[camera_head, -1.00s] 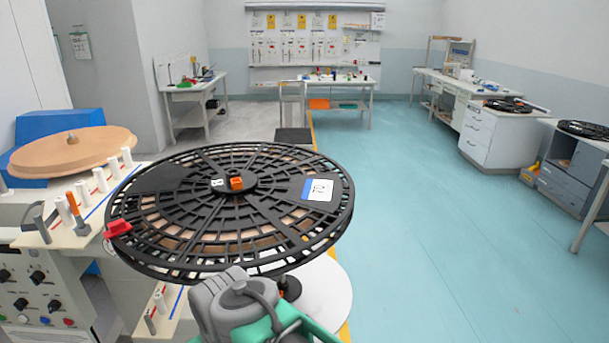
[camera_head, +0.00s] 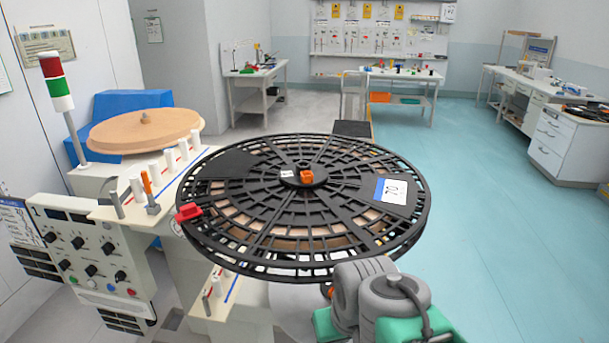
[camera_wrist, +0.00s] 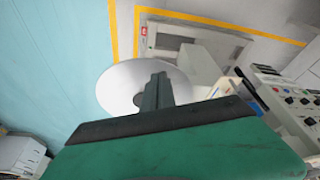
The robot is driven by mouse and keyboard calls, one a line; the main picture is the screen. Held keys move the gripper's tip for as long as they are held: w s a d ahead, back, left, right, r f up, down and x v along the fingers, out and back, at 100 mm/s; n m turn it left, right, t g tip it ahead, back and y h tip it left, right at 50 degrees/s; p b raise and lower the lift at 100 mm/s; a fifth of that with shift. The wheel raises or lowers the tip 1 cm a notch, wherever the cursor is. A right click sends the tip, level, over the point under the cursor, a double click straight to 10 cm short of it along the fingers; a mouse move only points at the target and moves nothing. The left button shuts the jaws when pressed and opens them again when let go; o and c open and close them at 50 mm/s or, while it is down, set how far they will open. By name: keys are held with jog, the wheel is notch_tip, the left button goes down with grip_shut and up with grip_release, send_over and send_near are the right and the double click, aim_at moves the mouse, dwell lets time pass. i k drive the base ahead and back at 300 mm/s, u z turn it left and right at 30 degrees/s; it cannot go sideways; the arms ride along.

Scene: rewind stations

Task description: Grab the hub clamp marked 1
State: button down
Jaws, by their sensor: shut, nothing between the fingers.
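A large black spoked reel (camera_head: 225,240) lies flat in the middle of the head view. At its hub sits a small orange piece (camera_head: 306,176), possibly the hub clamp; beside it is a small white tag (camera_head: 287,174) too small to read. In the wrist view, my gripper (camera_wrist: 157,78) is shut and empty, pointing down over a round white disc (camera_wrist: 115,80). Neither the reel nor the orange piece shows in the wrist view. In the head view my arm is in front of the reel's near right edge, and the fingers are hidden.
A red clip (camera_head: 188,211) is at the reel's left rim. A machine with white rollers, an orange-handled tool (camera_head: 147,183) and a control panel (camera_head: 90,255) stands at left, with a light tower (camera_head: 57,85). Open teal floor (camera_head: 480,200) lies to the right.

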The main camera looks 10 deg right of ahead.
aim_at(294, 174)
jog(key=z, duration=1.35)
jog(key=k, duration=0.75)
jog(key=u, duration=1.8)
